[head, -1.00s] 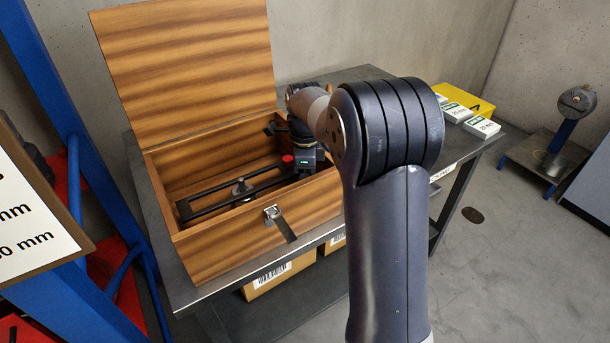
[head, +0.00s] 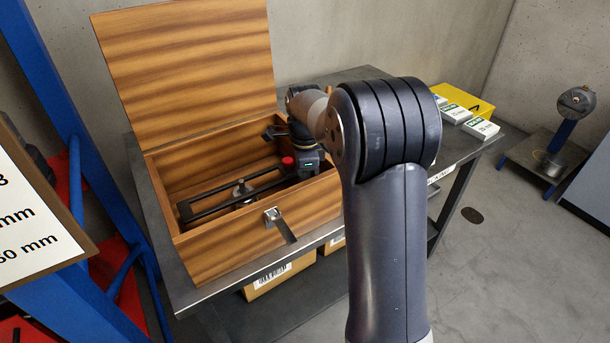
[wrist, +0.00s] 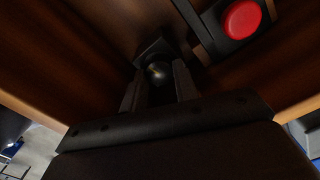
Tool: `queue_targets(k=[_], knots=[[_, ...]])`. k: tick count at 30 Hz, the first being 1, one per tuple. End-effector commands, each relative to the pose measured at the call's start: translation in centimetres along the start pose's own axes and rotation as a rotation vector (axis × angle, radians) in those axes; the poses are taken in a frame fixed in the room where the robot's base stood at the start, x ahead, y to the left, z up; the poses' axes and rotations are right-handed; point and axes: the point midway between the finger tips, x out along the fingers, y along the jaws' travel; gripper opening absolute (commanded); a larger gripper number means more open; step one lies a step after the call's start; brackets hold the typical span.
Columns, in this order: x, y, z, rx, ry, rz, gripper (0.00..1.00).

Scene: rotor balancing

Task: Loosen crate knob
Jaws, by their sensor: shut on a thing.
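The wooden crate (head: 240,240) stands open on the dark table, lid raised at the back. In the wrist view, a dark rounded knob (wrist: 158,73) on a square base sits between the two fingers of my gripper (wrist: 158,88), which is shut on it. In the head view my gripper reaches down into the crate's right part, and its wrist (head: 308,162) hides the fingertips and the knob. A black slotted bar (head: 235,192) lies along the crate. A red button-like cap (wrist: 241,19) is beside the knob; it also shows in the head view (head: 288,161).
The crate's walls stand close around my gripper. A metal latch (head: 272,216) hangs on the front wall. White boxes (head: 481,128) and a yellow case (head: 468,101) are on the table to the right. A blue frame (head: 62,100) rises at the left.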

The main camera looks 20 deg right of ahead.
Motion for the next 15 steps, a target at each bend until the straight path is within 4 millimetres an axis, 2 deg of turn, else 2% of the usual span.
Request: queue_targets(k=[15], knots=[[-0.18, -0.09, 0.04, -0.477, 0.0, 0.001, 0.06]])
